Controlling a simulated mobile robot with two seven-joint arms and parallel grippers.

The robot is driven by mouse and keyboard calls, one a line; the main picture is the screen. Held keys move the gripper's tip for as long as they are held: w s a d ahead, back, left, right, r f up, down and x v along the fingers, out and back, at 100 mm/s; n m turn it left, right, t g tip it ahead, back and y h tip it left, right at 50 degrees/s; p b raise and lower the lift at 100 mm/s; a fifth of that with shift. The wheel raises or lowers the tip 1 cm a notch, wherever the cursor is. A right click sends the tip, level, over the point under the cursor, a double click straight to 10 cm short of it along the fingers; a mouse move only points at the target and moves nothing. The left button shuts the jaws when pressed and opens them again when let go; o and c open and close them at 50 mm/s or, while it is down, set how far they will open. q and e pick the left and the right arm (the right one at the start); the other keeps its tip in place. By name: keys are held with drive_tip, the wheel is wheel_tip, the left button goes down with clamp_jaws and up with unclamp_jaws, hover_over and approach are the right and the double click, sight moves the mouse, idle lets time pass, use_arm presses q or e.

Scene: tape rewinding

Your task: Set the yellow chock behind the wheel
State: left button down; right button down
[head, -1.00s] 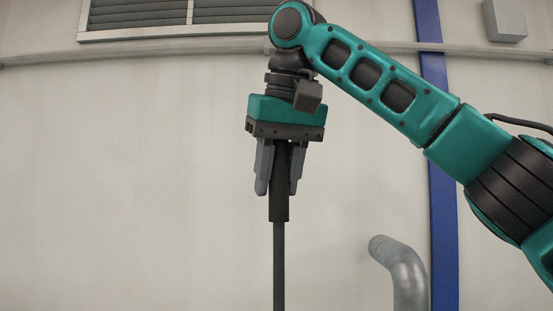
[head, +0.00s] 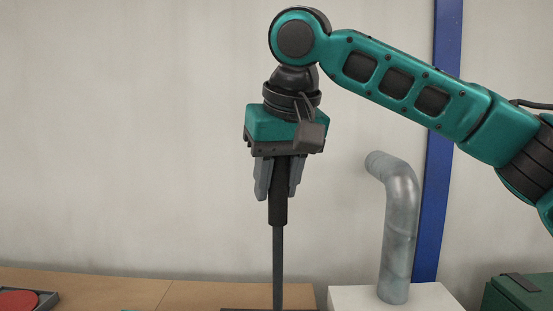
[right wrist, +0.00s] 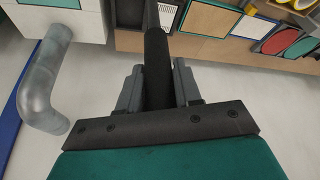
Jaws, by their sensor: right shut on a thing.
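My right gripper (head: 277,190) points down and is shut on the dark grip of a long thin rod (head: 278,265). The rod hangs upright, and its lower end is out of the head view. In the right wrist view the dark grip (right wrist: 157,60) stands between the two fingers. My left gripper is not in view.
A wooden bench top (head: 120,289) runs along the bottom left, with a red disc (head: 17,301) in a dark tray. A grey bent pipe (head: 398,230) rises from a white block (head: 440,297). A green case (head: 520,293) is at the lower right.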

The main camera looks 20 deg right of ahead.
drive_tip(key=shift+f, duration=0.9)
drive_tip(key=c, duration=1.2)
unclamp_jaws()
drive_tip(key=shift+f, duration=0.25)
drive_tip(key=o, duration=0.4)
drive_tip(key=shift+r, duration=0.15)
